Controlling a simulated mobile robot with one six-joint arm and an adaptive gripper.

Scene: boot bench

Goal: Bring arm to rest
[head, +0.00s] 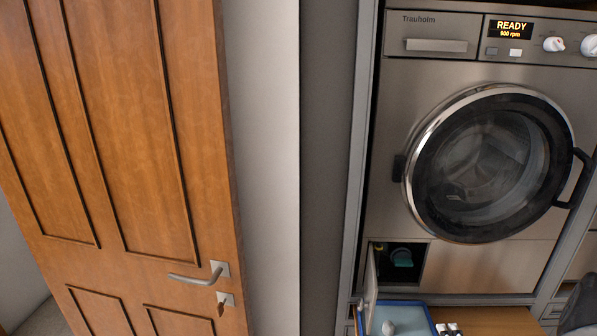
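My arm and gripper do not show clearly in the head view. A dark rounded shape (580,306) is cut off at the lower right edge, and I cannot tell what it is.
A wooden door (130,130) with a lever handle (200,273) stands at left. A washing machine (390,170) at right reads READY; its round door (490,165) looks shut. Its low hatch (397,262) is open. A blue tray (425,318) holds a pale lump (388,327) on a wooden surface (500,318).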

